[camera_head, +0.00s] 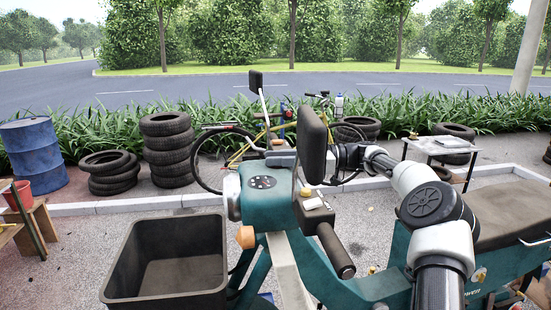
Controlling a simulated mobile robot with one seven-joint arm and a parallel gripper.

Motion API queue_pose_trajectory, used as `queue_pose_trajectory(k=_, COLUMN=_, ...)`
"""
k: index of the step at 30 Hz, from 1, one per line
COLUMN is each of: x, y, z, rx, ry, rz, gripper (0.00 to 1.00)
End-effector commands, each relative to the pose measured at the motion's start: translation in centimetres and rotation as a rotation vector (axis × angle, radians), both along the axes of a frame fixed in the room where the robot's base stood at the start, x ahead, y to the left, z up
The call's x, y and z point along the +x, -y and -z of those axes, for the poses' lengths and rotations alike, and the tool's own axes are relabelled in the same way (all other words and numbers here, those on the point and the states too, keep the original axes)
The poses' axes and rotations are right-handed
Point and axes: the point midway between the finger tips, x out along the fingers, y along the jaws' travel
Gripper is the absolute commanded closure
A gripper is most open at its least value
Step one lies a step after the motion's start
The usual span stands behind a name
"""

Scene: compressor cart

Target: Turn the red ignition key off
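A teal scooter-like cart (252,205) stands in front of me, with a dark round-dialled panel (262,182) on its head. I cannot make out a red ignition key anywhere on it. My arm reaches in from the lower right. The dark end of my gripper (347,157) points left toward a black mirror (312,145), which hides its fingers. Whether they are open or shut does not show. Below the mirror is a small pale, yellowish part (313,203) on the cart, near the black handlebar grip (335,250).
A black open bin (128,262) is at the cart's front left. An orange lamp (246,237) juts from the head. A brown seat (505,213) is at right. Behind are tyre stacks (168,145), a bicycle (236,155), a blue barrel (33,155) and a small table (440,147).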

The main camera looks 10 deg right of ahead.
Motion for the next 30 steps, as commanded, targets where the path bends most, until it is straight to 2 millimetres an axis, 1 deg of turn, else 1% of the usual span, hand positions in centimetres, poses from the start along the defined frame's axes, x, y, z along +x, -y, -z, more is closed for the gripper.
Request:
queue_pose_trajectory(k=2, x=0.0, y=0.0, z=0.01, rx=0.0, ry=0.0, rz=0.0, gripper=0.75)
queue_pose_trajectory(k=5, x=0.0, y=-0.01, z=0.01, rx=0.0, ry=0.0, rz=0.0, gripper=0.9)
queue_pose_trajectory(k=6, x=0.0, y=-0.01, z=0.0, rx=0.0, ry=0.0, rz=0.0, gripper=0.97)
queue_pose_trajectory(k=7, x=0.0, y=-0.01, z=0.0, rx=0.0, ry=0.0, rz=0.0, gripper=1.0)
queue_pose_trajectory(k=14, x=0.16, y=-0.01, z=-0.15, rx=0.004, ry=0.001, rz=-0.013, gripper=1.0)
queue_pose_trajectory(k=21, x=0.34, y=-0.1, z=-0.51, rx=0.01, ry=0.007, rz=-0.087, gripper=1.0)
queue_pose_trajectory(k=30, x=0.07, y=-0.05, z=-0.3, rx=0.003, ry=0.004, rz=-0.126, gripper=1.0)
